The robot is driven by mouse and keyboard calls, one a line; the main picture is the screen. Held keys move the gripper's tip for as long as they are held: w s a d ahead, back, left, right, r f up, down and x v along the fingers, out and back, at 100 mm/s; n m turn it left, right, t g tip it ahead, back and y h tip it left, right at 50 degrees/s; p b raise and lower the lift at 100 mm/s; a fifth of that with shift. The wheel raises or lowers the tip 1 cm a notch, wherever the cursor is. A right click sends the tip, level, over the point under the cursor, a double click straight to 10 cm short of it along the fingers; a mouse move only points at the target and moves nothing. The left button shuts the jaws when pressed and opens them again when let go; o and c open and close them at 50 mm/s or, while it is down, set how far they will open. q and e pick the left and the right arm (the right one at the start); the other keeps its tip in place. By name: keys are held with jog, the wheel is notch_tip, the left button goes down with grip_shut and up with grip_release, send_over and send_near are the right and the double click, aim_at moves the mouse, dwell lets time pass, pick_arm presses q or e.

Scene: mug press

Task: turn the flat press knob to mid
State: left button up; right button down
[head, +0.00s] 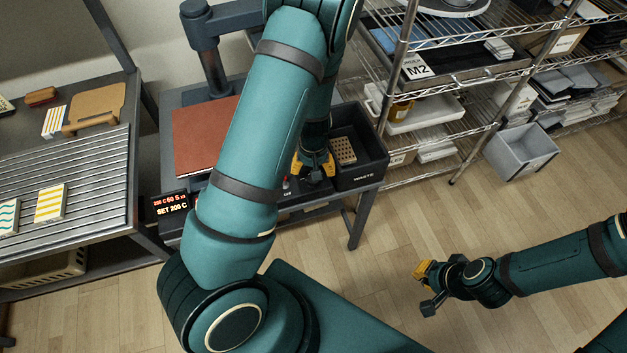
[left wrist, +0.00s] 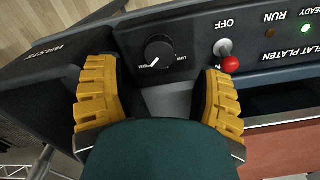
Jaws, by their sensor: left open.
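The flat press knob (left wrist: 160,52) is a round black dial on the dark front panel in the left wrist view. Its white pointer line aims toward the lower left of that picture, away from the LOW mark; the small text near its tip is hard to read. My left gripper (left wrist: 158,88) is open, with one yellow finger on each side of the knob's position, apart from it. In the head view my left gripper (head: 313,168) is over the press's front panel beside the waste bin, and the knob is hidden there. My right gripper (head: 428,287) is open and empty above the floor.
A switch with a red tip (left wrist: 231,64) stands close to one left finger, near a lit green READY lamp (left wrist: 305,28). The black waste bin (head: 372,182) adjoins the panel. The reddish platen (head: 200,130) lies behind. A display (head: 170,204) reads SET 200 C.

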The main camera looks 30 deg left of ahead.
pick_arm(q)
jog(key=shift+f+b, duration=0.55)
jog(key=shift+f, duration=1.8)
grip_shut()
